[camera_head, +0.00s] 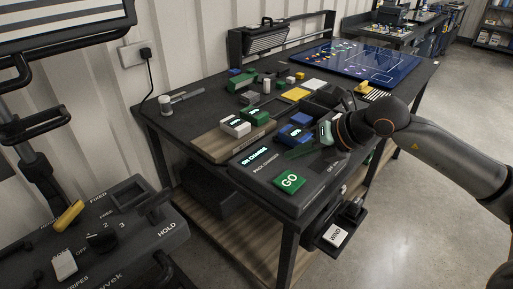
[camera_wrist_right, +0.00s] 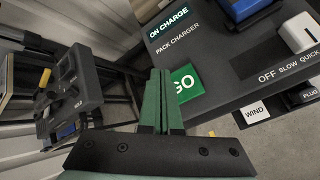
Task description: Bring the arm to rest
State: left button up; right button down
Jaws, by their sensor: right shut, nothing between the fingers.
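My right arm (camera_head: 450,155) reaches in from the right edge of the head view, over the front of the dark bench. Its gripper (camera_head: 290,155) has green fingers and is over the pack charger (camera_head: 262,172). In the right wrist view the gripper (camera_wrist_right: 160,75) has its two green fingers together with nothing between them. I cannot tell how high the fingertips are above the charger. My left gripper is not in view.
Blue, green and white blocks stand around a wooden board (camera_head: 212,146) on the bench. A blue board (camera_head: 355,62) lies at the far end. A WIND box (camera_head: 334,235) hangs low at the front. A control panel (camera_head: 110,230) stands at lower left. Floor at right is clear.

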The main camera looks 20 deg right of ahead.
jog(key=s+a+m+t+y+p, duration=0.1)
jog(key=a+m+y+p, duration=0.15)
jog(key=a+y, duration=0.35)
jog(key=s+a+m+y+p, duration=0.1)
jog(key=s+a+m+y, duration=0.2)
jog(key=a, duration=0.5)
jog(key=s+d+f+m+t+h+p, duration=0.25)
jog(key=f+m+h, duration=0.25)
jog(key=f+m, duration=0.4)
jog(key=s+d+f+m+t+h+p, duration=0.1)
jog(key=d+f+m+t+h, duration=0.3)
jog(key=f+m, duration=0.6)
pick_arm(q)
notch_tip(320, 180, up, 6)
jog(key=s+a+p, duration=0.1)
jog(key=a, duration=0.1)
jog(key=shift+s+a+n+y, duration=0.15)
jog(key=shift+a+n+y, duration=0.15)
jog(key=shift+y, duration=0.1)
pick_arm(e)
jog(key=s+a+f+m+g+h, duration=0.2)
jog(key=s+a+f+m+g, duration=0.3)
jog(key=s+f, duration=0.3)
jog(key=s+m+g, duration=0.1)
jog(key=s, duration=0.2)
jog(key=shift+a+f+g, duration=0.3)
jog(key=shift+f+g, duration=0.05)
jog(key=shift+f, duration=0.05)
